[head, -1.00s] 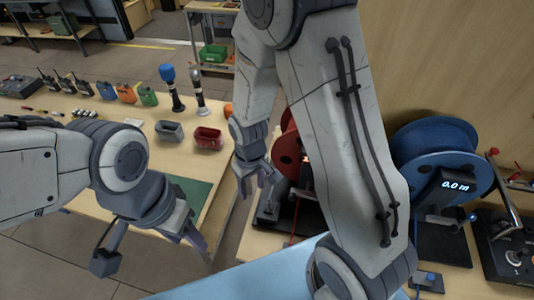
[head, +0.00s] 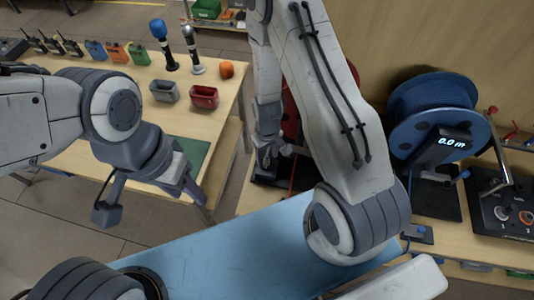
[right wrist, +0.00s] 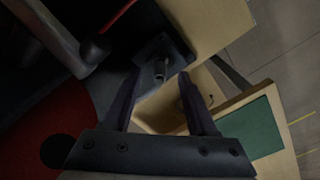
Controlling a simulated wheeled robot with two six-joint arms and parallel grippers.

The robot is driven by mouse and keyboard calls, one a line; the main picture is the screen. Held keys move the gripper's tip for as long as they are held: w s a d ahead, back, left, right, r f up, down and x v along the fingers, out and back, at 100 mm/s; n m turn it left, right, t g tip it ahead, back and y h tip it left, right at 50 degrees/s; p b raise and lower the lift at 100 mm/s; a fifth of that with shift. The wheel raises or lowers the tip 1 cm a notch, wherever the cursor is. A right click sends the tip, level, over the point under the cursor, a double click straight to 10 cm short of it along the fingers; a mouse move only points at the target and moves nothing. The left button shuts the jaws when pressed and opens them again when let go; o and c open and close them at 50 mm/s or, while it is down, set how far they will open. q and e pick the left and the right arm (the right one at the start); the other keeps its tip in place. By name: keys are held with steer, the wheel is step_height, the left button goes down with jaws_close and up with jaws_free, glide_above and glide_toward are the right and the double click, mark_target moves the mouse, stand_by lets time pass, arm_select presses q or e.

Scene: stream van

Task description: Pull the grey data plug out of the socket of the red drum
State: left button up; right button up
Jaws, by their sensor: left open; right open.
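The red drum (head: 291,112) stands on the bench at the right, largely hidden behind my right arm in the head view. Its red face also shows at the lower left of the right wrist view (right wrist: 35,125). My right gripper (head: 270,155) is open beside the drum. In the right wrist view its two fingers (right wrist: 160,82) point at a small grey cylindrical piece on a dark block (right wrist: 160,68), which looks like the grey plug at its socket. The piece appears between the fingertips; I cannot tell whether they touch it. My left gripper (head: 188,190) is open and empty near the left table's front edge.
A blue drum (head: 432,110) with a "0.0 m" display stands right of my right arm. A red cable (right wrist: 120,15) runs near the red drum. A gap separates table and bench.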

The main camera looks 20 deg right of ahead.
steer(key=shift+f+b, duration=0.5)
steer(key=shift+f, duration=0.4)
jaws_close()
